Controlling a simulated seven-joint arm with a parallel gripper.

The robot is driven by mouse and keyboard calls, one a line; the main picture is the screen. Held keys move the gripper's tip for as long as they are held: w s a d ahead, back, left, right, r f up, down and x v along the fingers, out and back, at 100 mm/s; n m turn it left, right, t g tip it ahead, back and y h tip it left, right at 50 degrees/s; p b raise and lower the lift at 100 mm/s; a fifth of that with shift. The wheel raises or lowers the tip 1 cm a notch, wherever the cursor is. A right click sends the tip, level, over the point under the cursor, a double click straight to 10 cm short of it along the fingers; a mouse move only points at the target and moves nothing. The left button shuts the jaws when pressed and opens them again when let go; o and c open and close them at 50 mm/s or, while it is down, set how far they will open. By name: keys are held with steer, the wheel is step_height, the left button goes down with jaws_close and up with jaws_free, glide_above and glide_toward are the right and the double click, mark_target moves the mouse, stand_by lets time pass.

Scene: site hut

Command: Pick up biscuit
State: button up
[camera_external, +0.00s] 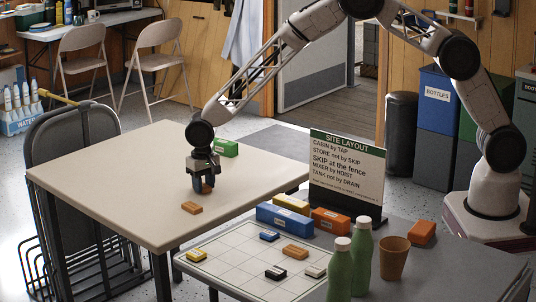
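My gripper (203,186) points straight down over the cream table, low near its surface. A brown-orange patch (208,187) shows at its fingers; I cannot tell whether it is held or stands behind them, or whether it is the biscuit. A small flat orange-brown piece (191,208) lies on the table just in front of the gripper, apart from it. No piece is clearly recognisable as a biscuit at this size. The finger gap is too small and dark to read.
A green block (226,148) lies behind the gripper on the cream table (110,190). The grey table holds a gridded board (225,245) with several small blocks, a site layout sign (346,170), green bottles (340,270) and a brown cup (393,258). The cream table's left side is clear.

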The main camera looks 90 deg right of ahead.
mark_target(204, 186)
steer(key=shift+c, duration=1.4)
steer(key=shift+r, duration=0.75)
step_height(204, 186, up, 2)
steer(key=shift+r, duration=0.1)
steer(key=s, duration=0.5)
steer(key=s+a+r, duration=0.1)
steer(key=s, duration=0.4)
steer(key=s+a, duration=0.1)
steer(key=s, duration=0.4)
steer(key=shift+s+r, duration=0.15)
steer(key=shift+s, duration=0.25)
steer(key=shift+a, duration=0.1)
